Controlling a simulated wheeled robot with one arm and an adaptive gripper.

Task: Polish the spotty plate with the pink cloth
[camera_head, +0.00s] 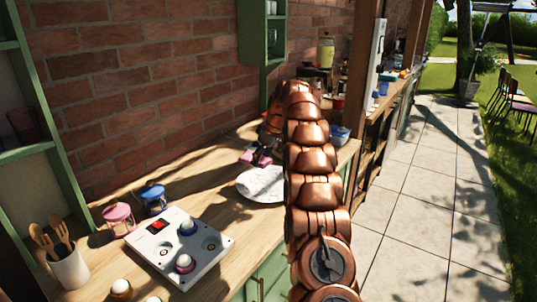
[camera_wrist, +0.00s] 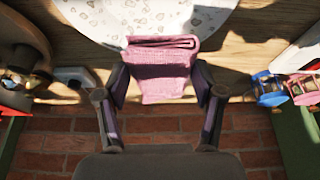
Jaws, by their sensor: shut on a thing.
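The spotty plate (camera_head: 260,184) is white and lies on the wooden counter, partly hidden behind my arm in the head view. In the wrist view the plate (camera_wrist: 108,18) fills the top, with brownish spots on its surface. My gripper (camera_wrist: 162,82) is shut on the folded pink cloth (camera_wrist: 163,62), which hangs between its two fingers. The cloth overlaps the plate's wall-side edge in the wrist view; I cannot tell whether it touches the plate. In the head view my gripper is mostly hidden behind my copper arm.
A white panel (camera_head: 167,252) with cups on it stands front left, near a pink stand (camera_head: 118,217), a blue stand (camera_head: 153,196) and a utensil pot (camera_head: 68,268). A blue bowl (camera_head: 339,134) is right of my arm. The brick wall (camera_head: 140,70) bounds the counter.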

